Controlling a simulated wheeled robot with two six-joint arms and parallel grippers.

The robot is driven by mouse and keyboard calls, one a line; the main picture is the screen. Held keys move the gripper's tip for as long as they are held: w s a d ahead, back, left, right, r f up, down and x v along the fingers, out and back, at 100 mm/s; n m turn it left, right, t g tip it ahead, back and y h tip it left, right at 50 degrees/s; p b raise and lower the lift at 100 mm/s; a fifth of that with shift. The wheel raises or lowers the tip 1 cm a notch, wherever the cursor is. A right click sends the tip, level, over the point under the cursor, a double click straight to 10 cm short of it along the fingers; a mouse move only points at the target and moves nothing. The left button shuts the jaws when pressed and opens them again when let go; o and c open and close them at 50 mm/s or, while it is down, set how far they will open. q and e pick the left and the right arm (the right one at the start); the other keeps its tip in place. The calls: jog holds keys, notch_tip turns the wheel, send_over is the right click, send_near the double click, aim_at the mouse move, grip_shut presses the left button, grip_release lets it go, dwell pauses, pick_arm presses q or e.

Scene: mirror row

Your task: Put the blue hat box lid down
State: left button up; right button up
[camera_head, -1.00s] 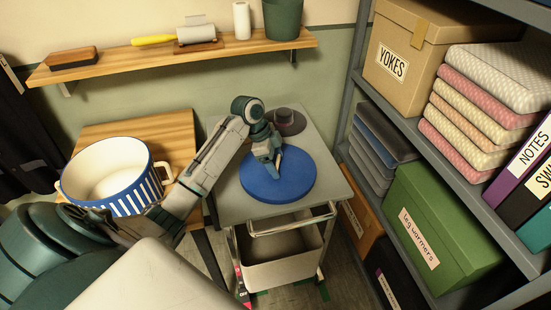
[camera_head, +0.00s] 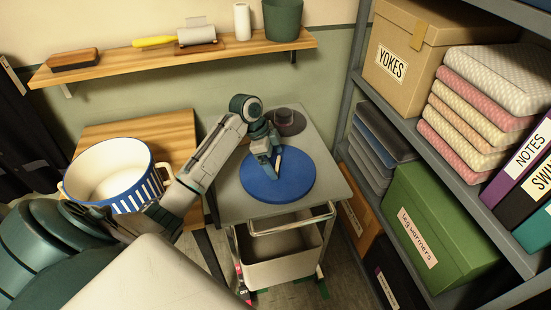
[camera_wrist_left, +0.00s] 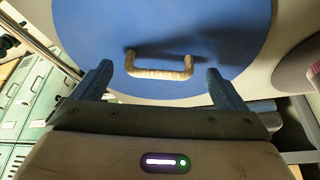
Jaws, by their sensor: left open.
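The blue hat box lid (camera_head: 290,185) is a round disc lying flat on the grey top of a small trolley (camera_head: 232,207). Its pale rope-like handle (camera_wrist_left: 159,68) stands up from its middle in the left wrist view. My left gripper (camera_head: 275,165) is above the lid at the handle. In the left wrist view my left gripper (camera_wrist_left: 160,85) is open, with one finger on each side of the handle and gaps between. My right gripper is not in view.
A blue-and-white striped pot (camera_head: 120,180) stands on a wooden table to the left. Shelving with a green box (camera_head: 435,230) and a YOKES box (camera_head: 405,60) rises close on the right.

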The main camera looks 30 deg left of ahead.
pick_arm(q)
jog(key=p+v, duration=0.9)
jog(key=v, duration=0.1)
jog(key=shift+r+p, duration=0.3)
jog(key=shift+r, duration=0.1)
jog(key=shift+s+a, duration=0.1)
jog(key=shift+a, duration=0.05)
